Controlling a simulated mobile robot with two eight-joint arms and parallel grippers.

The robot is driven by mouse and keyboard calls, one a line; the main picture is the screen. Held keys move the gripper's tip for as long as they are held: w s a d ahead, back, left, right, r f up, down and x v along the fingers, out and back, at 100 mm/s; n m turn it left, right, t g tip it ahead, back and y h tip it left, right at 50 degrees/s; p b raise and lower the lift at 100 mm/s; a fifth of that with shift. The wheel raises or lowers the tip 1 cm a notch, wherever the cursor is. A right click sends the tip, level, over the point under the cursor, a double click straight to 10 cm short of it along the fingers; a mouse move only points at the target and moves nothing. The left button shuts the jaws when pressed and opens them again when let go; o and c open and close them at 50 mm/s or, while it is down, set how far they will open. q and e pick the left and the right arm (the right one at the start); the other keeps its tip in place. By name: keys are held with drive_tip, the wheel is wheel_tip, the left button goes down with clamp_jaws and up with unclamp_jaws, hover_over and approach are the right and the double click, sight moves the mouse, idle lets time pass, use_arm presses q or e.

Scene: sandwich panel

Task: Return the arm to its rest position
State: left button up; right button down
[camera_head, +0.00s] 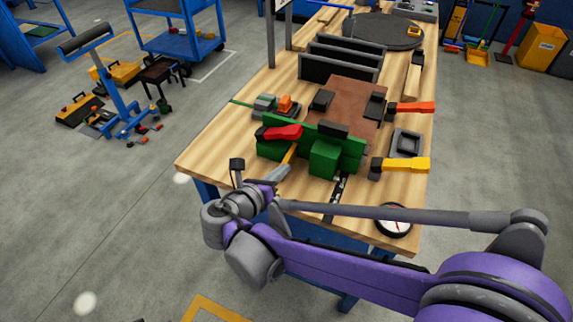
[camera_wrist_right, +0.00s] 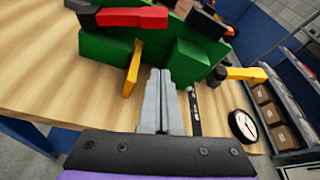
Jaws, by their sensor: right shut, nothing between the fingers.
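My right arm (camera_head: 330,265), purple and grey, comes in from the right across the front of the wooden workbench (camera_head: 215,155). Its right gripper (camera_head: 283,172) is over the bench's front left part, just in front of a green block assembly (camera_head: 325,157). In the right wrist view the two grey fingers of the gripper (camera_wrist_right: 162,75) lie together, shut and empty. They point at the green assembly (camera_wrist_right: 110,50), beside a yellow bar (camera_wrist_right: 133,68). Whether the fingertips touch it I cannot tell. My left gripper is not in view.
Orange-handled (camera_head: 412,107) and yellow-handled (camera_head: 405,164) clamps lie at the bench's right side. A round dial (camera_head: 393,220) is at the front right corner, close to my forearm. A brown panel (camera_head: 350,98) lies behind the green assembly.

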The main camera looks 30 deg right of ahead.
idle(0.5)
drive_tip(key=s+m, duration=0.1)
drive_tip(key=s+d+m+g+y+p, duration=0.1)
drive_tip(key=m, duration=0.1)
drive_tip(key=s+d+f+m+y+p, duration=0.1)
drive_tip(key=shift+s+d+m+g, duration=0.15)
drive_tip(key=shift+s+m+g, duration=0.15)
drive_tip(key=s+a+m+y+p, duration=0.2)
drive_tip(key=s+m+y, duration=0.3)
drive_tip(key=m, duration=0.7)
drive_tip(key=s+a+m+y+p, duration=0.3)
drive_tip(key=s+m, duration=0.5)
drive_tip(key=m, duration=0.4)
drive_tip(key=shift+f+g+y+p, duration=0.4)
drive_tip(key=shift+y+p, duration=0.4)
drive_tip(key=shift+y, duration=0.2)
drive_tip(key=shift+a, duration=0.1)
